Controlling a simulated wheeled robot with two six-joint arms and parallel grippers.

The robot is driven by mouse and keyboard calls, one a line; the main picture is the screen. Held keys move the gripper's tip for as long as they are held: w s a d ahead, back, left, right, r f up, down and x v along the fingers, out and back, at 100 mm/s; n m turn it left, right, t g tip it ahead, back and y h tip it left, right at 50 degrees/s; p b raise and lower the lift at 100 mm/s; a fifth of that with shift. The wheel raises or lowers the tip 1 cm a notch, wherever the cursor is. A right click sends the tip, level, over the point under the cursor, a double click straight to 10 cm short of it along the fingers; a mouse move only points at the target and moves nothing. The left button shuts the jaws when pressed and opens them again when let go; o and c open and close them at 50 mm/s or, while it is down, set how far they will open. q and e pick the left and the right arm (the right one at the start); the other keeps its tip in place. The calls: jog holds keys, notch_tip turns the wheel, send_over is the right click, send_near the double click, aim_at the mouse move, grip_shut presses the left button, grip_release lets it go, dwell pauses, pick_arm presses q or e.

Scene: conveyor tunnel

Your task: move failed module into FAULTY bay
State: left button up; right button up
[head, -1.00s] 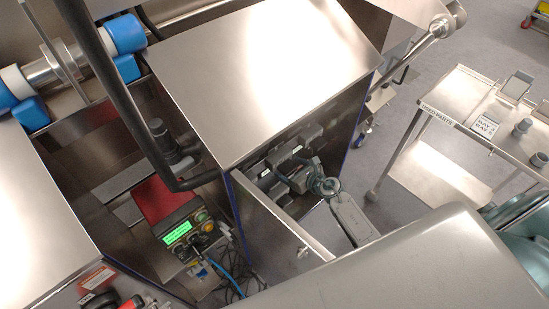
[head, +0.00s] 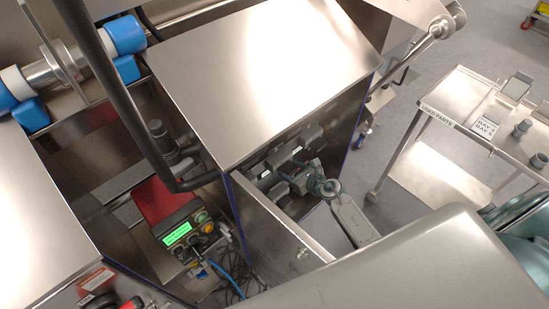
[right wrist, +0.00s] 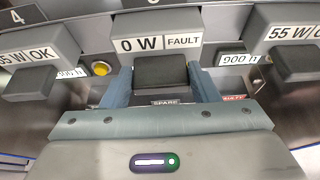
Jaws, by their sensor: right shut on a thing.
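The failed module (right wrist: 150,42) carries a white label reading "0 W FAULT" in the right wrist view. It sits in a row between neighbouring modules. Its dark handle block (right wrist: 160,72) is between the fingers of my right gripper (right wrist: 160,84), which is shut on it. In the head view my right gripper (head: 325,187) is at the open front of the steel cabinet (head: 262,75). Below the handle are a "SPARE" label (right wrist: 165,102) and a partly hidden red label (right wrist: 235,98) that I cannot read fully. I see no clear FAULTY bay. My left gripper is out of view.
A neighbouring module reading "55 W OK" (right wrist: 292,36) sits close on the right. The cabinet door (head: 280,222) stands open left of my arm. A control box with a green screen (head: 178,233) is further left. A "USED PARTS" trolley (head: 455,125) stands right, with floor between.

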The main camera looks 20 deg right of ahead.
jog(key=shift+s+d+r, duration=0.1)
jog(key=shift+s+d, duration=0.15)
jog(key=shift+s, duration=0.4)
jog(key=shift+s+d, duration=0.2)
jog(key=shift+s, duration=0.45)
jog(key=s+d+b, duration=0.1)
jog(key=s+d, duration=0.1)
jog(key=s, duration=0.4)
jog(key=shift+s+d, duration=0.15)
jog(key=shift+s, duration=0.15)
dwell(0.5)
